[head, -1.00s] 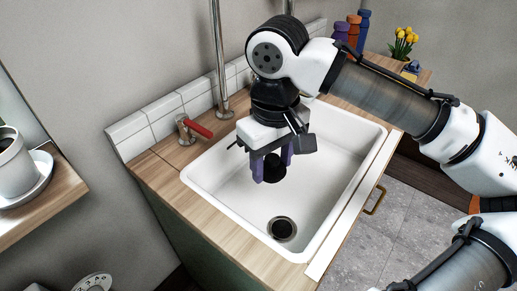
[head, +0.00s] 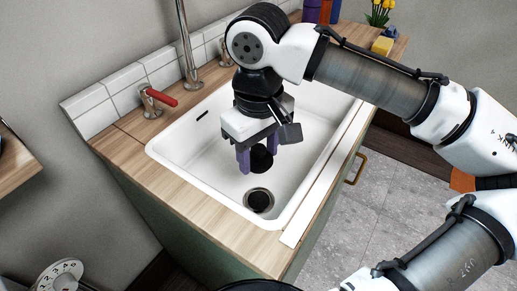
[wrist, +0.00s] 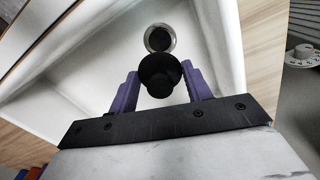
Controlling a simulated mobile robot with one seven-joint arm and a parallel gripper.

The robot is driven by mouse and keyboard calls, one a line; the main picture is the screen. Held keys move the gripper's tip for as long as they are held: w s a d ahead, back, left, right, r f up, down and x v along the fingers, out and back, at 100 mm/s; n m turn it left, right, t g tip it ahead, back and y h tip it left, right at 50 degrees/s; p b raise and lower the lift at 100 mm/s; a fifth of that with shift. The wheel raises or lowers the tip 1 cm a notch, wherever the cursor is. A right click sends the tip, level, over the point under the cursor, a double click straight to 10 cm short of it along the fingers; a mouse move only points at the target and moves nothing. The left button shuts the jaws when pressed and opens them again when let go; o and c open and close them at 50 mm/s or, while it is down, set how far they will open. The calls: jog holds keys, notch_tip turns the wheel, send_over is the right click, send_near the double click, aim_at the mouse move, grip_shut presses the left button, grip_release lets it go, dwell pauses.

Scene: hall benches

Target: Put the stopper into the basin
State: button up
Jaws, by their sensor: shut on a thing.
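The black stopper (head: 262,157) is held between the purple fingers of my gripper (head: 256,160), above the basin floor. In the wrist view the round stopper (wrist: 160,72) shows between the fingertips of my gripper (wrist: 161,82). The white basin (head: 180,148) is set into a wooden counter. Its drain (head: 259,200) is a dark hole with a metal ring, in front of and below the stopper. In the wrist view the drain (wrist: 159,39) appears just beyond the stopper, which slightly overlaps its near edge. The gap between stopper and basin floor is hard to judge.
A tap pipe (head: 187,45) and a red-handled valve (head: 158,98) stand behind the basin on the left. A wooden counter edge (head: 190,210) runs along the front. A yellow sponge (head: 382,46) and flowers (head: 380,12) are at the back right. A dial (head: 60,278) is at lower left.

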jog(key=b, duration=0.8)
send_over(258, 204)
notch_tip(258, 204, down, 8)
jog(key=shift+w+r, duration=0.1)
jog(key=shift+w, duration=0.05)
jog(key=shift+d+f+b, duration=0.1)
jog(key=shift+f+b, duration=0.4)
jog(key=shift+f, duration=1.45)
jog(key=shift+f+p, duration=0.15)
jog(key=shift+p, duration=0.4)
jog(key=shift+f, duration=0.7)
jog(key=o, duration=1)
jog(key=shift+s+f, duration=0.1)
jog(key=shift+s, duration=0.1)
jog(key=c, duration=0.3)
jog(key=shift+p, duration=0.3)
